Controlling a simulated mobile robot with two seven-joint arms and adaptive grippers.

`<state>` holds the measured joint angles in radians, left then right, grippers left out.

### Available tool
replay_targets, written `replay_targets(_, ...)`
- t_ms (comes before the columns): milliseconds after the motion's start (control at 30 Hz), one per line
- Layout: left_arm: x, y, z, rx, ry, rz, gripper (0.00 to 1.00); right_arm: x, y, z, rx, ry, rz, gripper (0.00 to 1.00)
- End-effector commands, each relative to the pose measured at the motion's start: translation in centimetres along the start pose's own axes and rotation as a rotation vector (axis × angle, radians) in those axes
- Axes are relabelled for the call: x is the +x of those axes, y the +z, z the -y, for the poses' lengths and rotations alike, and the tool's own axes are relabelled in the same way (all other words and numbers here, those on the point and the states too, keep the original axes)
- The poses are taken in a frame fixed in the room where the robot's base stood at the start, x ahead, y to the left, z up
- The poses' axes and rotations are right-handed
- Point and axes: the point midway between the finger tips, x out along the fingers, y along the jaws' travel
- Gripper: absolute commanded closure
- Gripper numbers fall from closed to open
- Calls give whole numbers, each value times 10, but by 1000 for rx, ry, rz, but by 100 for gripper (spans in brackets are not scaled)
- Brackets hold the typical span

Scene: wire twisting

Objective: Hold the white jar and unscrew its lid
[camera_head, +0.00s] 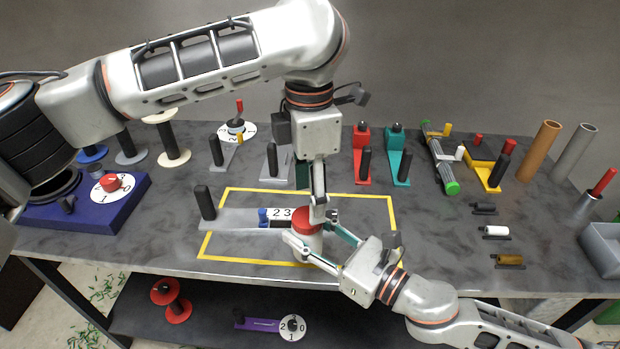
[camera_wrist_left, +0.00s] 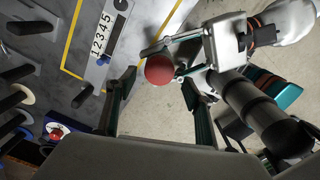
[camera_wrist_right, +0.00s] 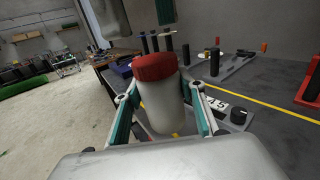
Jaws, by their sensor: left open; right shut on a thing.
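The white jar (camera_wrist_right: 160,104) stands upright with its red lid (camera_wrist_right: 155,67) on top. My right gripper (camera_wrist_right: 160,92) is shut on the jar's body from both sides, below the lid. In the head view the jar (camera_head: 307,245) is near the table's front edge; I cannot tell whether its base touches anything. My left gripper (camera_head: 319,206) points down from above and is open, close over the lid (camera_head: 304,220). In the left wrist view the lid (camera_wrist_left: 159,70) shows between the left fingers, near their tips. I cannot tell whether they touch it.
A grey tool with a numbered strip (camera_head: 282,213) lies beside the jar inside a yellow outline (camera_head: 222,261). A blue box with a dial (camera_head: 85,203) is at the left. Red (camera_head: 361,155) and teal (camera_head: 396,157) tools stand behind. The table's front right is mostly clear.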

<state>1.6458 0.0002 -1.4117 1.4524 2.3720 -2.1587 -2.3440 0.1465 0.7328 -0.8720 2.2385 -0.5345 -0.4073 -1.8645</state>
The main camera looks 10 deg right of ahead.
Motion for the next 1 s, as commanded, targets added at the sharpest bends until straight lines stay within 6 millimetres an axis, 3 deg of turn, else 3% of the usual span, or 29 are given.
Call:
replay_targets(300, 41, 0, 0, -1, -2, 1, 48, 0, 1, 0, 0, 0, 1, 100)
replay_targets(700, 47, 0, 0, -2, 0, 2, 48, 0, 1, 0, 0, 0, 2, 100)
replay_targets(867, 47, 0, 0, -2, 0, 2, 87, 0, 1, 0, 0, 0, 2, 100)
replay_targets(1000, 47, 0, 0, -3, 0, 2, 88, 0, 1, 0, 0, 0, 2, 100)
